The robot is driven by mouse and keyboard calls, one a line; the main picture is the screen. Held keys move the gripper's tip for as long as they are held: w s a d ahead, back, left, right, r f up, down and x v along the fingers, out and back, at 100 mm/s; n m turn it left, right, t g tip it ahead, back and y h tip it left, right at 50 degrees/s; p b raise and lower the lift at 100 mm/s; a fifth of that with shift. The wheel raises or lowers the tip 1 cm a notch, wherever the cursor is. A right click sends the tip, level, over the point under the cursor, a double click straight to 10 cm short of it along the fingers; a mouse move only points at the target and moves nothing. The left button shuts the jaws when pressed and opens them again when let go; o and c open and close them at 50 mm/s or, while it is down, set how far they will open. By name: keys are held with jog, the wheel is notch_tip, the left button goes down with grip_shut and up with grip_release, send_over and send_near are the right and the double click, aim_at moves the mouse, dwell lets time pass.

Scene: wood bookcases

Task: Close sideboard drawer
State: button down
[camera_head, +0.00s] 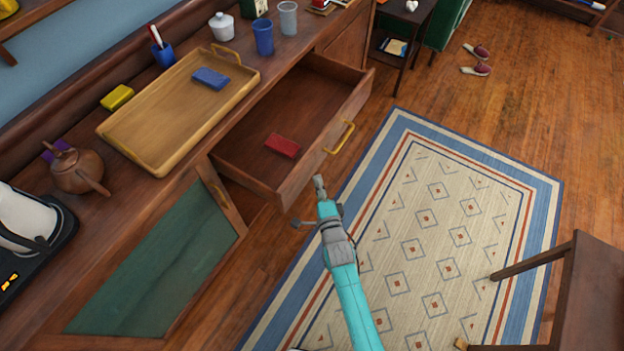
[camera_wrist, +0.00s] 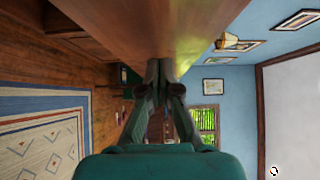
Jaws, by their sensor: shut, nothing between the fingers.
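The sideboard (camera_head: 130,185) runs along the left wall in the head view. Its wooden drawer (camera_head: 240,150) is pulled well out, with a red object (camera_head: 283,145) lying inside. The drawer front carries a yellow handle (camera_head: 341,137) on its outer face. My gripper (camera_head: 319,180) is in front of the drawer, near the front's lower part and below the handle in the picture. I cannot tell whether it touches the drawer. In the wrist view my gripper (camera_wrist: 159,65) is shut and empty, with a wooden surface (camera_wrist: 150,25) close to the fingertips.
A patterned rug (camera_head: 450,215) covers the floor. A dark chair (camera_head: 590,290) stands at the lower right.

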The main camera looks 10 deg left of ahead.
jog(key=shift+w+a, duration=0.2)
jog(key=shift+a, duration=0.35)
jog(key=shift+w+a, duration=0.2)
jog(key=shift+a, duration=0.35)
jog(key=shift+a, duration=0.15)
